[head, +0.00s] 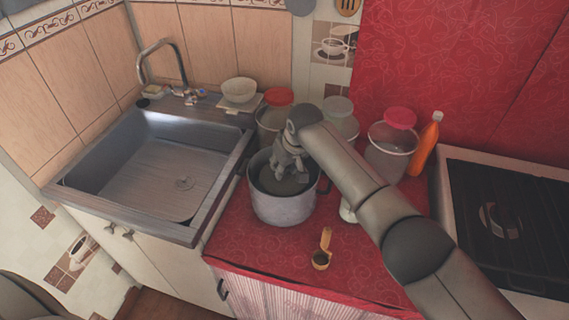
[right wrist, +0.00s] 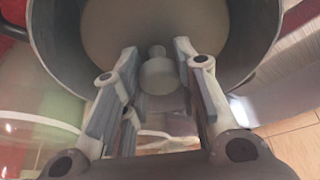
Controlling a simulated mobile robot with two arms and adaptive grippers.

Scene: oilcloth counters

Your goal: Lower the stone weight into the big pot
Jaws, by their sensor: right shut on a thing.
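The big pot (head: 284,208) is a grey metal pot on the red counter, right of the sink. Its open inside and wall (right wrist: 62,45) fill the upper part of the right wrist view. My right gripper (head: 290,170) reaches down over the pot's mouth. In the right wrist view my right gripper's fingers (right wrist: 156,52) are shut on the stone weight (right wrist: 158,77), a small grey cylinder with a narrower knob. The weight is over the pot's opening; its height above the pot's bottom is hard to tell. The head view does not show the weight clearly. My left gripper is out of view.
Lidded jars with red (head: 400,118) and pale lids stand close behind the pot. An orange bottle (head: 424,148) and a stove (head: 510,215) are at the right. A wooden-handled scoop (head: 322,250) lies in front. The sink (head: 150,180) is at the left.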

